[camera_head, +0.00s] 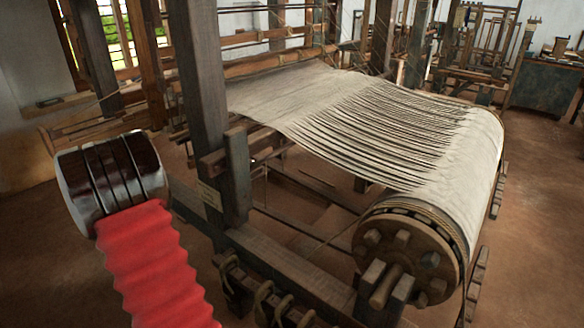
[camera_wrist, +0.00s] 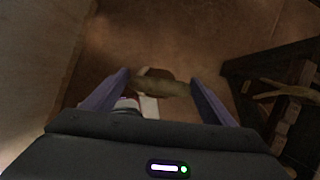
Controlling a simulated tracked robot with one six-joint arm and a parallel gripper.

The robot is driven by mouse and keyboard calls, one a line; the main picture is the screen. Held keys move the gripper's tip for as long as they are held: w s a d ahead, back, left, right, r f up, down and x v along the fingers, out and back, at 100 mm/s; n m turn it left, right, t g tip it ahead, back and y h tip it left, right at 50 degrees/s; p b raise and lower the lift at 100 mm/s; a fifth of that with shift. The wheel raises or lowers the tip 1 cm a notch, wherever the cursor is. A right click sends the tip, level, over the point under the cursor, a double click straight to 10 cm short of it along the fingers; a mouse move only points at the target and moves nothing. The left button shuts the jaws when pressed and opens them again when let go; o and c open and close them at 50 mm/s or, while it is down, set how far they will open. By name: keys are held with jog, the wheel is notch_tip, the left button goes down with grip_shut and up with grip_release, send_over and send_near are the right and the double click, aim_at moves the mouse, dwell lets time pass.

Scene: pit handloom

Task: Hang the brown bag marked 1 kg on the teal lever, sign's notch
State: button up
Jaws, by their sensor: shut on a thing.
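My gripper (camera_wrist: 159,76) shows in the wrist view, its two purple fingers on either side of an olive-brown piece. This piece looks like part of the brown bag (camera_wrist: 161,88); it spans between the fingers, and no 1 kg mark can be read. A whitish patch (camera_wrist: 149,108) shows just below it, partly hidden by my gripper body. In the head view my arm hides the gripper and bag. I cannot make out the teal lever or a notch.
The loom's cloth roll (camera_head: 455,165) and toothed wheel (camera_head: 405,250) stand at the right. A rail with several rope loops (camera_head: 262,303) is at the bottom. In the wrist view, dark timber (camera_wrist: 275,65) is at the right and a pale wall (camera_wrist: 35,60) at the left.

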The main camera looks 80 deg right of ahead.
jog(key=s+a+f+n+g+y, duration=0.2)
jog(key=s+a+n+y, duration=0.3)
jog(key=s+a+n, duration=0.7)
jog(key=shift+s+f+n+g+y, duration=0.3)
jog(key=shift+s+n+g, duration=0.55)
jog(key=shift+n, duration=2.45)
jog(key=shift+s+a+t, duration=0.1)
jog(key=shift+s+t, duration=0.15)
jog(key=shift+s, duration=0.05)
